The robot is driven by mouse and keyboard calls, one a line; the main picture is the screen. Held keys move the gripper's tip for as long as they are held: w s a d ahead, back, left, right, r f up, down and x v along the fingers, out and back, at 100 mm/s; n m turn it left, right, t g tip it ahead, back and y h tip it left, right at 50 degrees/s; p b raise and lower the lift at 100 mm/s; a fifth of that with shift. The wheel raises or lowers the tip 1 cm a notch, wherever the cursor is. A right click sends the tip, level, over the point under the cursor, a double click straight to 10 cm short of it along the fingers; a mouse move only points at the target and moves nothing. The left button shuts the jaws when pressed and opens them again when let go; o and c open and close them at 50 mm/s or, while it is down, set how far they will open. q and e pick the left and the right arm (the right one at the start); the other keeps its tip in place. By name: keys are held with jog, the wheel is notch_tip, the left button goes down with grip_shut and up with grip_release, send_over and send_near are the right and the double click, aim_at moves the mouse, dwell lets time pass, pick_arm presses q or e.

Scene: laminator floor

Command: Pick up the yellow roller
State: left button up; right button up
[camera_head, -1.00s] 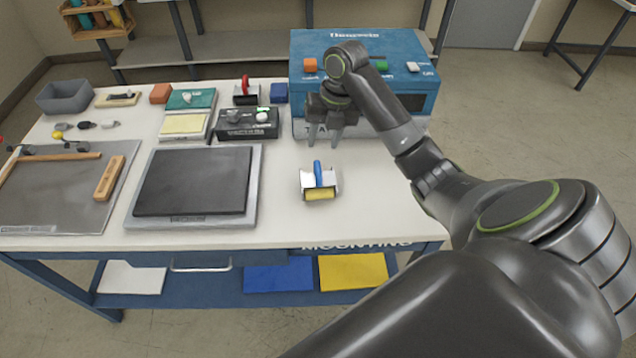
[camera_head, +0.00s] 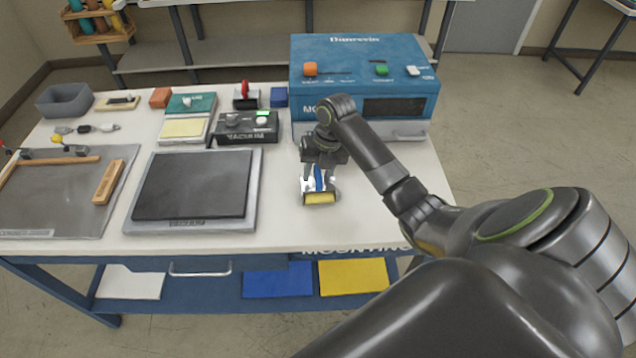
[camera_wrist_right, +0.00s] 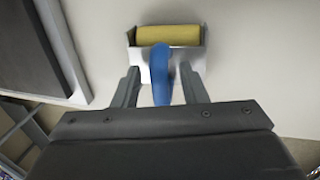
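The yellow roller (camera_head: 320,198) lies on the white table with its blue handle toward the back and its yellow cylinder toward the front edge. In the right wrist view the yellow roller (camera_wrist_right: 167,35) sits in a pale metal frame, with the blue handle pointing toward my gripper. My right gripper (camera_head: 318,184) is at the handle. In the right wrist view the right gripper's fingers (camera_wrist_right: 160,82) are open, one on each side of the blue handle, with gaps showing. My left gripper is not in view.
The blue machine (camera_head: 365,75) stands right behind my right gripper. A black vacuum box (camera_head: 246,127) and a dark mat on a grey plate (camera_head: 195,184) lie to the left. The table (camera_head: 290,225) is clear around the roller's front and right.

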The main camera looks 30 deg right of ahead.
grip_shut()
dwell(0.5)
notch_tip(320, 180, up, 7)
jog(key=shift+r+b, duration=0.15)
jog(key=shift+b, duration=0.85)
jog(key=shift+r+p, duration=0.75)
jog(key=shift+r, duration=0.05)
jog(key=shift+r+p, duration=0.45)
jog(key=shift+r, duration=0.15)
jog(key=c, duration=0.7)
grip_release()
grip_shut()
